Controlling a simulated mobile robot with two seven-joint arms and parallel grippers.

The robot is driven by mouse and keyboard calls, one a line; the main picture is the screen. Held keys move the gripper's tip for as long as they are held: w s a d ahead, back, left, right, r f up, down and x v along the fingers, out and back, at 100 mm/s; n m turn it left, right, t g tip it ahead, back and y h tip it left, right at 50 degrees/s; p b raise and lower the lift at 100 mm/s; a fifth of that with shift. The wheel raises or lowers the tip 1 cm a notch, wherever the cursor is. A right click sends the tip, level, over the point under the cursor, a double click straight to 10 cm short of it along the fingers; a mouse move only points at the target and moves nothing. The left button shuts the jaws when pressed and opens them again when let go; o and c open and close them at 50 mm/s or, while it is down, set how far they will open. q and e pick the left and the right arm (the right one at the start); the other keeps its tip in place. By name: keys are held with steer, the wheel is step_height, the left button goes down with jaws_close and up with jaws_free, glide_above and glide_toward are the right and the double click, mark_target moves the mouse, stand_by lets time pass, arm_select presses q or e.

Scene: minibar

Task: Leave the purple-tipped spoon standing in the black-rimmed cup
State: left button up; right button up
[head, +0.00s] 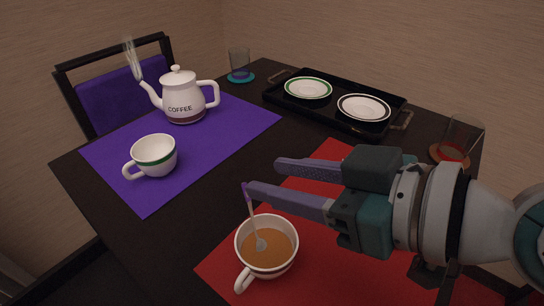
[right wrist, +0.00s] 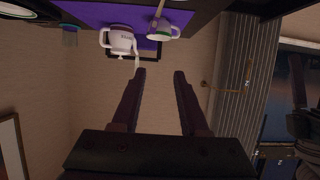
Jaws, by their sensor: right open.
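The black-rimmed cup (head: 240,250) stands upright on the table at the front edge of the red mat, with brown liquid in it. The purple-tipped spoon (head: 252,214) stands in it, leaning, its bowl in the liquid and its purple tip up beyond the rim. My right gripper (head: 264,177) is open, its fingers pointing left above the table. Its nearer fingertip is beside the spoon's tip in the head view; I cannot tell whether they touch. The right wrist view shows nothing between the fingers (right wrist: 160,73). My left gripper is not in view.
A green-rimmed cup (head: 157,158) and a coffee pot (head: 184,98) stand on the purple mat (head: 225,126). A black tray (head: 330,112) holds two plates. One glass (head: 239,61) stands at the back, another (head: 461,138) at the right. A chair (head: 115,78) is behind.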

steer(key=v, duration=1)
steer(key=s+a+r+h+p, duration=0.1)
steer(key=s+a+r+p, duration=0.1)
steer(key=s+r+p, duration=0.3)
steer(key=s+d+r+m+g+h+p, duration=0.2)
steer(key=s+d+m+h+p, duration=0.2)
steer(key=d+m+h+p, duration=0.15)
steer(key=s+d+r+m+g+h+p, duration=0.2)
steer(key=s+d+m+h+p, duration=0.2)
steer(key=d+p, duration=0.3)
step_height(320, 180, up, 35)
steer(key=p, duration=3.5)
steer(key=shift+w+r+n, duration=0.2)
steer(key=shift+w+n, duration=0.15)
